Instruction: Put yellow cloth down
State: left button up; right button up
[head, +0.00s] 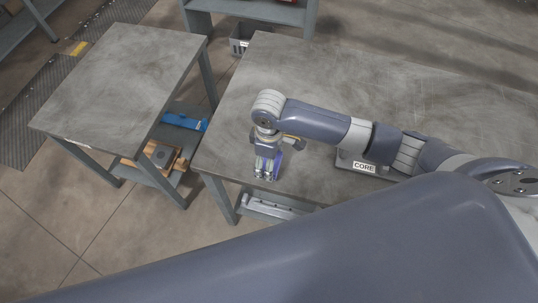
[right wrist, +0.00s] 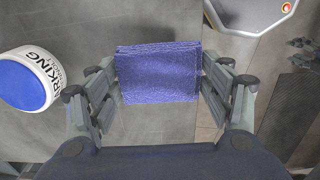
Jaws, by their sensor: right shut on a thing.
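My right gripper (head: 266,176) is over the front left part of the large grey table (head: 330,75), pointing down. In the right wrist view its fingers (right wrist: 160,85) are shut on a folded cloth (right wrist: 158,70). The cloth looks blue-violet, not yellow, and spans the gap between the fingers. In the head view only a small bluish part of it shows at the fingers. I cannot tell whether it touches the tabletop. No yellow cloth is seen. My left gripper is not in view.
A plate marked CORE (head: 364,167) lies on the table beneath my right arm. A blue-topped round container (right wrist: 26,80) is left of the cloth in the right wrist view. A smaller, bare-topped table (head: 125,80) stands at left, with blue and wooden items below.

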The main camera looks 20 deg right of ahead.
jog(key=shift+w+d, duration=0.15)
jog(key=shift+w, duration=0.4)
jog(key=shift+w+d, duration=0.15)
jog(key=shift+w, duration=0.4)
jog(key=shift+f+p, duration=0.35)
jog(key=shift+f, duration=0.1)
notch_tip(320, 180, down, 2)
jog(key=shift+f+p, duration=0.15)
jog(key=shift+p, duration=0.15)
jog(key=shift+f, duration=0.3)
jog(key=shift+f, duration=0.1)
jog(key=o, duration=0.9)
jog(key=shift+o, duration=0.2)
